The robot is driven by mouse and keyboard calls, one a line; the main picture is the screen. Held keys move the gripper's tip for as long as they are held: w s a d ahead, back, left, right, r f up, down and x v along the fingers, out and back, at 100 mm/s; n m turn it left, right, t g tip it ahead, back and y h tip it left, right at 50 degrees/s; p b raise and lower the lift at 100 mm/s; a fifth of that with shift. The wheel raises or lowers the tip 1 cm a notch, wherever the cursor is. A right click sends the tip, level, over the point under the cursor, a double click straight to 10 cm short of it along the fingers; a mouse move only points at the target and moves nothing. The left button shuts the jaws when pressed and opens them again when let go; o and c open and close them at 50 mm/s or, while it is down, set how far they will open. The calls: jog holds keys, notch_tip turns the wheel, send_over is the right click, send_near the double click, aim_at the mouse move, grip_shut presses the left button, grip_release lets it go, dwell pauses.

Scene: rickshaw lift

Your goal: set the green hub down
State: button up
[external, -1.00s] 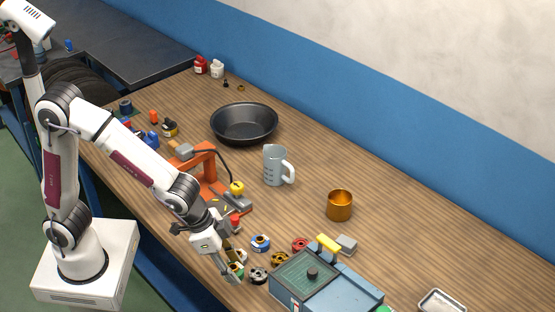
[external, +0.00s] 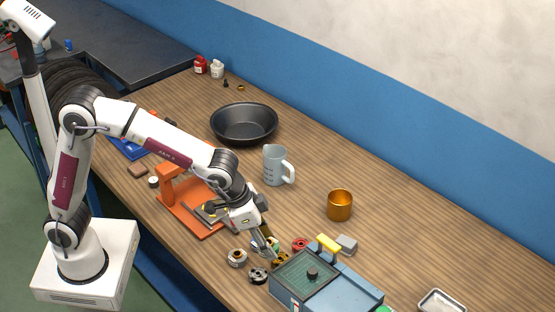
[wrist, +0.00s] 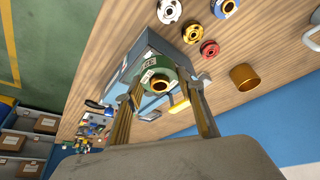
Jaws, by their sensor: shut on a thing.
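The green hub (wrist: 157,80) has a brass-coloured centre and sits between my gripper's fingertips (wrist: 163,92) in the wrist view. My gripper (external: 268,248) is shut on it. In the external view the fingers point down near the cluster of hubs, left of the blue-grey box, and hide most of the green hub. In the wrist view the hub overlaps the box behind it. I cannot tell how far it is above the bench.
A blue hub (wrist: 224,8) shows in the wrist view. The blue-grey box (external: 325,288) stands right; an orange cup (external: 340,205) is behind.

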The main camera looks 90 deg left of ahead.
jog(key=w+a+n, duration=0.2)
jog(key=w+a, duration=0.6)
jog(key=a, duration=0.1)
jog(key=n+y, duration=0.1)
send_over(317, 233)
notch_tip(317, 233, down, 6)
dwell(0.5)
jog(key=shift+f, duration=2.55)
jog(key=shift+f, duration=2.5)
jog(key=shift+f, duration=0.2)
